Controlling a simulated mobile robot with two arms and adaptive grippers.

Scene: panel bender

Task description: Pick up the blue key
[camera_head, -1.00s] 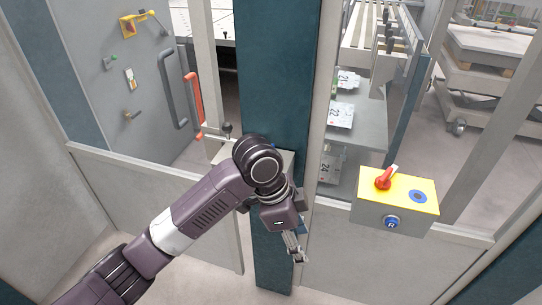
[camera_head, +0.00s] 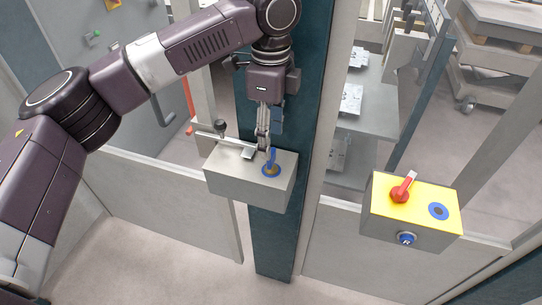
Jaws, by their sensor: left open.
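The blue key (camera_head: 272,158) stands upright in a round lock on top of a grey box (camera_head: 230,185) fixed to the dark teal post. My left gripper (camera_head: 263,148) points down just above the box, its fingertips close beside the key, on its left. It is open; I cannot tell from this view whether a finger touches the key. My right gripper is not in view.
To the right is a yellow-topped control box (camera_head: 420,205) with a red rotary switch (camera_head: 403,189) and a blue button (camera_head: 406,239). Low grey panels (camera_head: 165,205) flank the post.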

